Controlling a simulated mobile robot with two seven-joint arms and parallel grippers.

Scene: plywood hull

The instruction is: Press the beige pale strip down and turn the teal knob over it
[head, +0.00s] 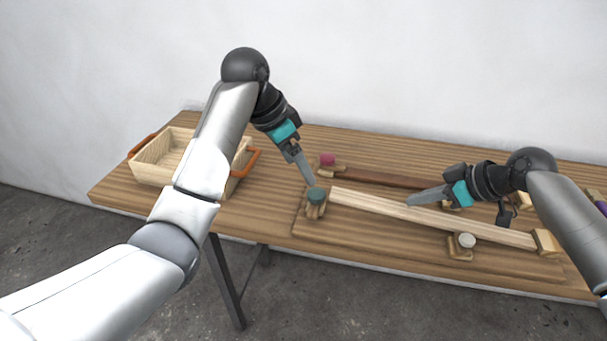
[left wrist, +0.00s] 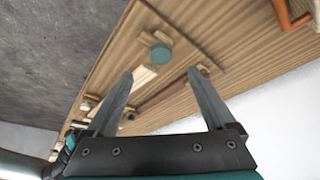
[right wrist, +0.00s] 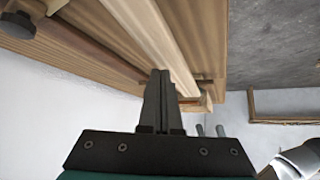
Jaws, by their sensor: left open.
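The beige pale strip (head: 440,217) lies lengthwise on the wooden board, its left end beside the teal knob (head: 316,194). The knob sits on a small wooden block; whether it overlaps the strip is unclear. My left gripper (head: 309,181) is open, just above and behind the knob; the left wrist view shows the knob (left wrist: 161,55) beyond the spread fingers (left wrist: 160,78). My right gripper (head: 411,201) has its fingers together, pointing at the strip's middle. In the right wrist view the fingertips (right wrist: 160,73) meet the strip (right wrist: 155,38) in the picture; I cannot tell contact.
A dark brown strip (head: 385,178) lies behind, with a magenta knob (head: 327,160) at its left end. A white knob (head: 467,241) stands in front of the pale strip. A wooden end block (head: 546,242) is at its right end. A beige crate (head: 150,171) stands left.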

